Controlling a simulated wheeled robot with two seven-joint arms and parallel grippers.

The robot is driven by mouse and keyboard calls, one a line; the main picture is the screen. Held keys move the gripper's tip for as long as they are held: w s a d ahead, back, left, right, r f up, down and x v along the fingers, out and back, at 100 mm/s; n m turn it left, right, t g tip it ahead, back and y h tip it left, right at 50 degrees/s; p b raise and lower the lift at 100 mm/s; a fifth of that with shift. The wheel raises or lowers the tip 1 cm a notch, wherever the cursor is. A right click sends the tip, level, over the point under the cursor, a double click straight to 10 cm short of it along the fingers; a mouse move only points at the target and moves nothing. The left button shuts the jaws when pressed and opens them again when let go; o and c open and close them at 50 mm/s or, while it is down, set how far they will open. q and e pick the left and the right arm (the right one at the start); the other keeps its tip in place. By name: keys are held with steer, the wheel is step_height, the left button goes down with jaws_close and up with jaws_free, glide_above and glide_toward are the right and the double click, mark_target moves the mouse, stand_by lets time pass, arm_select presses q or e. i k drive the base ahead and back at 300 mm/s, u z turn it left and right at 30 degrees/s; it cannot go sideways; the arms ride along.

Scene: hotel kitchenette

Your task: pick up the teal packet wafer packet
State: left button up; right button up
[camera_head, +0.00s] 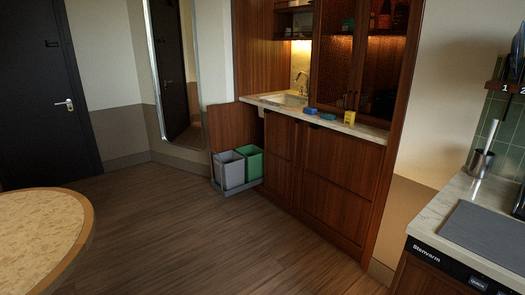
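Two small flat items lie on the stone counter (372,130) by the sink. One looks teal-blue (328,116) and sits nearer the yellow item. The other looks deeper blue (309,111) and lies to its left. They are too small for me to tell which, if either, is the teal wafer packet. Neither of my grippers is in view.
A small upright yellow item (349,117) stands on the counter right of the blue ones. A pulled-out bin unit with a grey bin (229,169) and green bin (250,162) juts onto the floor. A round table (40,225) is at near left, a worktop (452,203) at right. The floor between is clear.

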mark_target(329, 117)
steer(key=u, duration=0.4)
steer(key=i, duration=2.2)
steer(key=z, duration=0.25)
steer(key=i, duration=2.3)
steer(key=z, duration=0.9)
